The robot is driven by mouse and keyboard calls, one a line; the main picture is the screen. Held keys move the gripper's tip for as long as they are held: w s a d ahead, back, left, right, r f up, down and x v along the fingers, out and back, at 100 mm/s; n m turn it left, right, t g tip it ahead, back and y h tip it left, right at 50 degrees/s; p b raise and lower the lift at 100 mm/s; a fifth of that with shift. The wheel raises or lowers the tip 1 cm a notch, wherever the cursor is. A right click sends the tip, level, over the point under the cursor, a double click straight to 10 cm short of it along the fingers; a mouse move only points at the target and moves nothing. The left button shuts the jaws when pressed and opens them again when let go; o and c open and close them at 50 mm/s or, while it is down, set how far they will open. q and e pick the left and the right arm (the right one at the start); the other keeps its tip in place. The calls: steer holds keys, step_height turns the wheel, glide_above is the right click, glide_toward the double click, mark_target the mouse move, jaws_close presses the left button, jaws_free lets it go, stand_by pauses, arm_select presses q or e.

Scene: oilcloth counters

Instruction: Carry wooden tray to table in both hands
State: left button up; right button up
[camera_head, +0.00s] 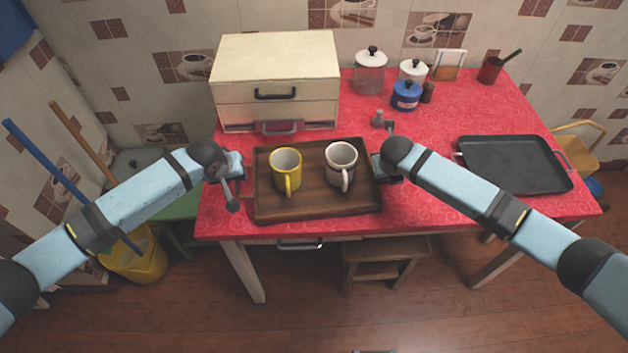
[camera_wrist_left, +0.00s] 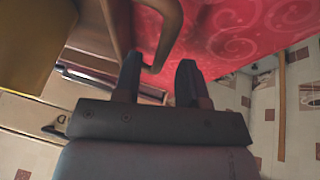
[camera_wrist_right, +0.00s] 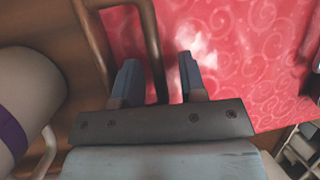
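The brown wooden tray (camera_head: 317,207) lies on the red table (camera_head: 440,205). A yellow mug (camera_head: 286,170) and a white mug (camera_head: 341,165) stand upright on it. My left gripper (camera_head: 236,182) is at the tray's left end. In the left wrist view its fingers (camera_wrist_left: 160,82) are apart, with the tray's handle (camera_wrist_left: 172,40) between them. My right gripper (camera_head: 384,163) is at the tray's right end. In the right wrist view its fingers (camera_wrist_right: 158,80) are apart on either side of the other handle (camera_wrist_right: 152,45). Neither gripper visibly clamps its handle.
A cream drawer box (camera_head: 275,80) stands behind the tray. A black baking tray (camera_head: 513,164) lies to the right. Jars, including a blue one (camera_head: 405,96), stand at the back. A stool (camera_head: 385,255) is under the front edge. Red cloth between the trays is clear.

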steer(key=shift+r, duration=0.15)
arm_select(q)
steer(key=v, duration=0.9)
steer(key=shift+r, duration=0.15)
arm_select(e)
steer(key=v, duration=1.2)
arm_select(q)
steer(key=shift+s, duration=0.2)
arm_select(e)
steer(key=shift+s+f, duration=0.1)
steer(key=shift+f, duration=0.1)
